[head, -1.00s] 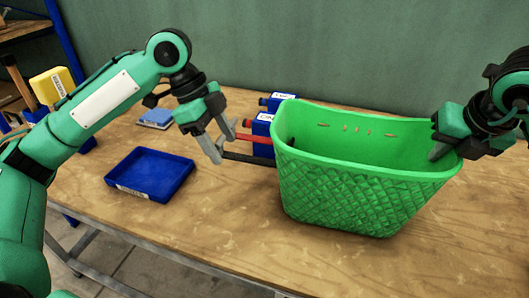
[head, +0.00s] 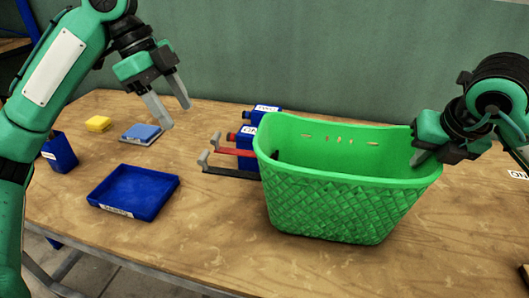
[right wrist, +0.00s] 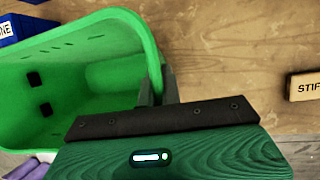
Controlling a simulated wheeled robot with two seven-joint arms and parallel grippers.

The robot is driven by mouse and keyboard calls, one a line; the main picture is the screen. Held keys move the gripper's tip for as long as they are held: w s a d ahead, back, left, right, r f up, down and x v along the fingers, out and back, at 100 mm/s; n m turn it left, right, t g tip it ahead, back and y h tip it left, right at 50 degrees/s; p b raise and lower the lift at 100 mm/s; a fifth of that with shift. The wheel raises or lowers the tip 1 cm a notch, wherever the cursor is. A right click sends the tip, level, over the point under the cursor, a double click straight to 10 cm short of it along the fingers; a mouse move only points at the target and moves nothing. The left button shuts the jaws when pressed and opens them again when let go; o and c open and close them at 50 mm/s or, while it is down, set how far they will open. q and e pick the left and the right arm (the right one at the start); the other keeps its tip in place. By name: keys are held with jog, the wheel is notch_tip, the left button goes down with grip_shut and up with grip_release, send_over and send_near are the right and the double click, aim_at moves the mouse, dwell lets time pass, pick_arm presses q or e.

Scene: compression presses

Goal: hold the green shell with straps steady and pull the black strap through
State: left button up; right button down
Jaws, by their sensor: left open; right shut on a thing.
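The green shell (head: 335,205) stands upright on the bench. A red strap (head: 232,152) and a black strap (head: 232,172), both with grey ends, stick out past its left side. The black strap is the nearer one. My left gripper (head: 175,113) is open and empty, above and left of the strap ends, clear of both. My right gripper (head: 422,156) is shut on the shell's right rim. In the right wrist view, the shell's rim (right wrist: 150,50) runs into my right gripper (right wrist: 158,88); its fingertips are partly hidden.
Blue labelled boxes (head: 262,112) stand behind the shell's left end. An empty blue tray (head: 135,190) lies front left. A wooden label block (right wrist: 305,85) lies beyond the rim.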

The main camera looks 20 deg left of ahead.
jog(key=c, duration=1.5)
grip_release()
